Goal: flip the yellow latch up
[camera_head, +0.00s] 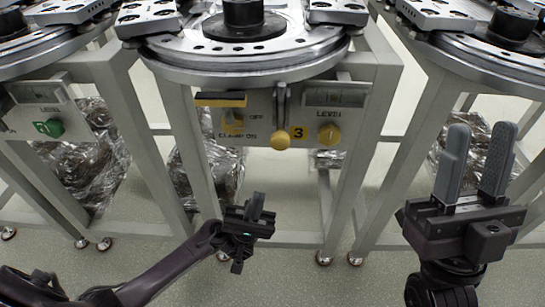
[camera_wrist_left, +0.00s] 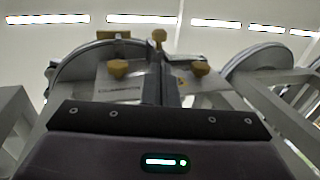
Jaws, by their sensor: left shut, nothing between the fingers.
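The yellow latch (camera_head: 220,99) looks like a flat yellow bar with a dark top, at the upper left of the grey panel under the middle round table. It also shows in the left wrist view (camera_wrist_left: 113,35), beyond and to the left of the fingers. My left gripper (camera_head: 257,200) is shut and empty, below and in front of the panel, apart from the latch. Its closed fingers (camera_wrist_left: 160,82) stand up in the middle of the left wrist view. My right gripper (camera_head: 481,158) is open and empty at the right, fingers pointing up.
On the same panel are a yellow knob (camera_head: 232,123), a lever with a yellow ball (camera_head: 280,140) and another yellow knob (camera_head: 329,134). A round metal table (camera_head: 180,46) overhangs the panel. Grey frame legs (camera_head: 349,170) stand on both sides. The floor in front is clear.

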